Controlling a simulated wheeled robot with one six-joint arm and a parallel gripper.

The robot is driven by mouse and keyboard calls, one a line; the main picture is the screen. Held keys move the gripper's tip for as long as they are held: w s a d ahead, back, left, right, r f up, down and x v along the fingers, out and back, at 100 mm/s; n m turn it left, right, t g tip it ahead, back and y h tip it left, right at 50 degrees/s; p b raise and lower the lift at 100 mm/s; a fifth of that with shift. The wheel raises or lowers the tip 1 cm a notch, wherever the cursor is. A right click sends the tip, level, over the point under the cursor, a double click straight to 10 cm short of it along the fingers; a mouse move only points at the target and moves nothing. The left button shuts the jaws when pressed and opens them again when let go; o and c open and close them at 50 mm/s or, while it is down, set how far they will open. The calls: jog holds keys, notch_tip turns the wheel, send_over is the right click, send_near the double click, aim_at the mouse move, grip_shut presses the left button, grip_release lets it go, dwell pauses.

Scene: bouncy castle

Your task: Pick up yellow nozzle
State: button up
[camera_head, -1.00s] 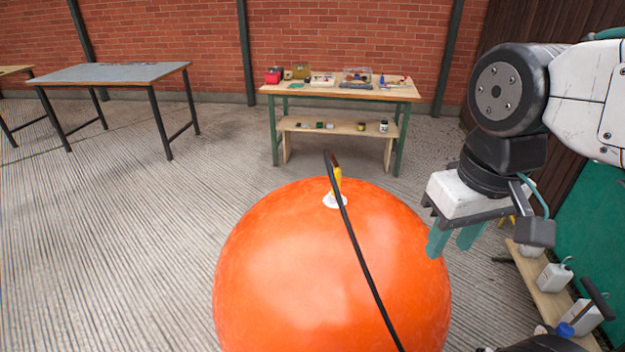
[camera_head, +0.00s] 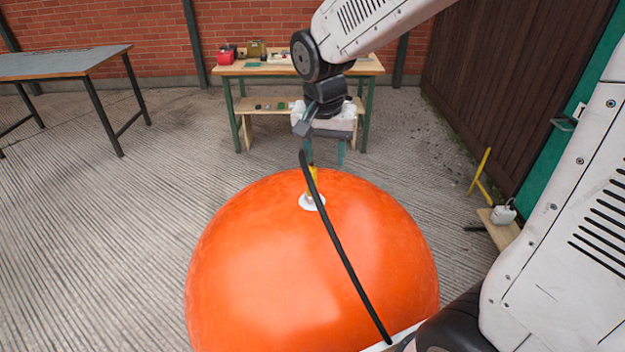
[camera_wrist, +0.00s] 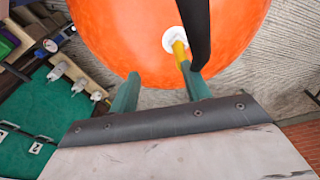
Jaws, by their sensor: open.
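The yellow nozzle (camera_head: 313,174) stands in the white valve (camera_head: 312,201) on top of the big orange ball (camera_head: 300,270). A black hose (camera_head: 340,250) runs from its upper end down across the ball to the front. My gripper (camera_head: 325,152) is just behind and above the nozzle in the head view, its teal fingers apart. In the wrist view the nozzle (camera_wrist: 179,50) shows beyond the right fingertip, partly hidden by the hose. The space between the fingers (camera_wrist: 160,85) looks empty.
A wooden workbench (camera_head: 230,69) with boxes stands behind by the brick wall. A grey table (camera_head: 60,65) is at the left. A low plank with a white canister (camera_head: 503,214) is at the right. Open floor lies left of the ball.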

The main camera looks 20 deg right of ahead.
jog(key=m, duration=0.1)
send_over(313, 179)
jog(key=f, duration=0.3)
jog(key=shift+a+f, duration=0.3)
jog(key=shift+a, duration=0.05)
jog(key=shift+w+f+m, duration=0.15)
jog(key=shift+f+m, duration=0.15)
jog(key=shift+f, duration=0.05)
jog(key=f, duration=0.4)
jog(key=w+d+f, duration=0.1)
jog(key=f, duration=0.2)
grip_shut()
